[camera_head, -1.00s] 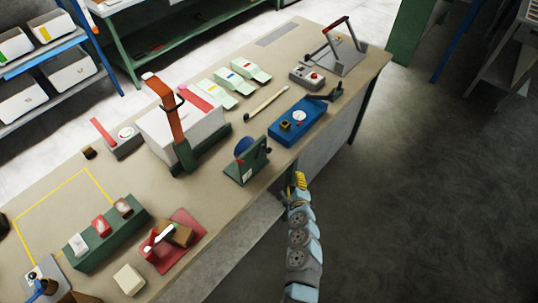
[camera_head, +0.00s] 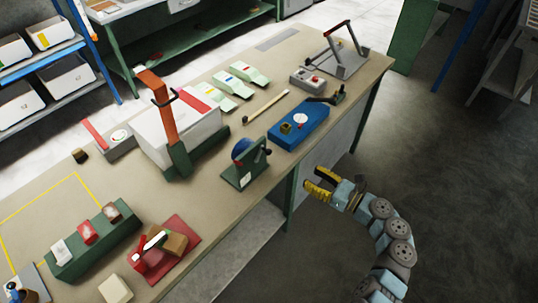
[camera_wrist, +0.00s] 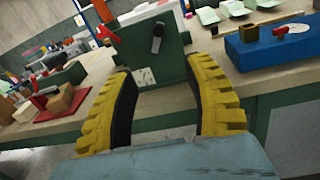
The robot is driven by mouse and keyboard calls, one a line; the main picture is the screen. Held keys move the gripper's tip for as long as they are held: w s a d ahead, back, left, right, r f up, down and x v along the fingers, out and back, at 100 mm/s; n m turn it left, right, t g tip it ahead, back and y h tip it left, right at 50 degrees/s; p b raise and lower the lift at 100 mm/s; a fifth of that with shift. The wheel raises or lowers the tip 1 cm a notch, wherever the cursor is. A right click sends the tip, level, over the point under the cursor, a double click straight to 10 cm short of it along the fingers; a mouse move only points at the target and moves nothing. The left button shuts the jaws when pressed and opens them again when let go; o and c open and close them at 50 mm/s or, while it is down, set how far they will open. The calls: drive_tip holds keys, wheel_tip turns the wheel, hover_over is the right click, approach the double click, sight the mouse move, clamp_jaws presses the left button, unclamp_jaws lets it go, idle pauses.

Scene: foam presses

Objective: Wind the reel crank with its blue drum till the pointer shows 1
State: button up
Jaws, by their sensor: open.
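The reel crank is a green stand (camera_head: 243,176) near the front edge of the bench, with a blue drum (camera_head: 240,149) on it and a dark crank handle (camera_head: 267,152) on its right side. In the wrist view the green plate (camera_wrist: 150,55) stands beyond my fingers, with the crank arm and its dark knob (camera_wrist: 157,36) on its face. The blue drum is hidden there, and the pointer's reading is too small to tell. My gripper (camera_head: 322,183), with yellow ribbed fingers, is open and empty, off the bench's front edge, right of the reel and apart from it.
A blue box (camera_head: 300,124) with a dial stands right of the reel. A white block press with an orange lever (camera_head: 158,95) stands behind it. A red fixture (camera_head: 165,250) is at the front left. The floor in front of the bench is clear.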

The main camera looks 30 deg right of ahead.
sight(270, 153)
drive_tip(key=b+x, duration=0.2)
drive_tip(key=x, duration=1.5)
drive_tip(key=shift+w+a, duration=0.1)
drive_tip(key=shift+w, duration=0.05)
clamp_jaws()
